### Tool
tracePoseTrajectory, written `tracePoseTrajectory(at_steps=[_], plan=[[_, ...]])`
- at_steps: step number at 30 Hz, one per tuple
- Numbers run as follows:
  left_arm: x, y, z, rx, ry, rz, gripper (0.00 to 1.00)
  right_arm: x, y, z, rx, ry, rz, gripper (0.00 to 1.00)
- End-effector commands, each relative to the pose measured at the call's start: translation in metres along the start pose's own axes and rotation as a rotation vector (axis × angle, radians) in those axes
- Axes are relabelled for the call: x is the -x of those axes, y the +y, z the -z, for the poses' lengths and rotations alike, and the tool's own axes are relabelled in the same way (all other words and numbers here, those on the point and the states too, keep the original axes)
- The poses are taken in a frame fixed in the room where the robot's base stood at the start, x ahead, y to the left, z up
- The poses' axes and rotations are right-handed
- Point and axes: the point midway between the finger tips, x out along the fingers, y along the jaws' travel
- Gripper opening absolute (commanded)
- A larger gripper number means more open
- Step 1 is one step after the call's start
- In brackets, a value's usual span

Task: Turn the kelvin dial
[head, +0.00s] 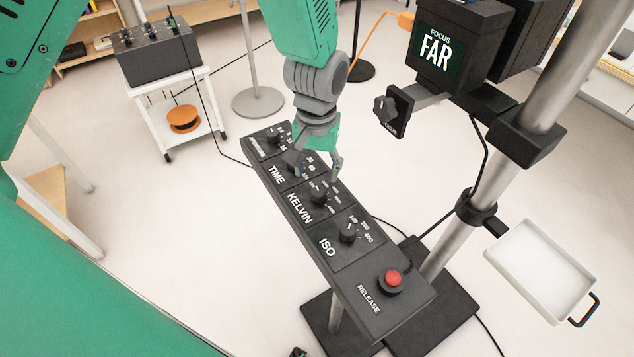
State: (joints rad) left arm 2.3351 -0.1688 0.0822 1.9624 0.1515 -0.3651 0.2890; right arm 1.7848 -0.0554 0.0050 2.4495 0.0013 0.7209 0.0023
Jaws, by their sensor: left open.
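A long black control panel (345,275) on a stand runs from upper left to lower right in the head view. Its black kelvin dial (319,196) sits beside the white word KELVIN, between the TIME and ISO sections. My left gripper (317,174) reaches down from the top with its fingers apart and empty. The fingertips are just above the kelvin dial in the picture, near the TIME section. I cannot tell whether a finger touches the panel. The left gripper partly covers the TIME dial. My right gripper is out of view.
The ISO dial (349,233) and red release button (392,279) are on the same panel. A focus box (455,42) reading FAR hangs on a metal pole, with a white tray (538,268) at right. A white cart (181,82) stands at back left.

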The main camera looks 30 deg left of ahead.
Motion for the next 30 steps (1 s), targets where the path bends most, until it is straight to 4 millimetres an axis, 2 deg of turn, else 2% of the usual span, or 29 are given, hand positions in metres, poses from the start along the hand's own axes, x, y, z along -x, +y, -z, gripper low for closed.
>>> tracePoseTrajectory(at_steps=[3, 7, 20, 23, 30], plan=[[0.021, 0.003, -0.001, -0.001, 0.002, 0.001, 0.48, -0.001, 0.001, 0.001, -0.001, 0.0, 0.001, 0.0], [0.035, 0.003, -0.003, -0.002, 0.0, 0.002, 0.48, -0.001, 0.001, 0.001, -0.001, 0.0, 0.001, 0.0], [0.039, 0.0, -0.003, -0.006, -0.004, -0.002, 0.48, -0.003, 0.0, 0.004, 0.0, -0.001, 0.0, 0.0], [0.036, 0.003, -0.003, -0.06, -0.012, -0.013, 0.48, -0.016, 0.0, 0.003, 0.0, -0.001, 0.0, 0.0], [0.036, 0.006, -0.002, -0.419, -0.031, -0.04, 0.48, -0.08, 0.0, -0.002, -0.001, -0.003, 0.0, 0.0]])
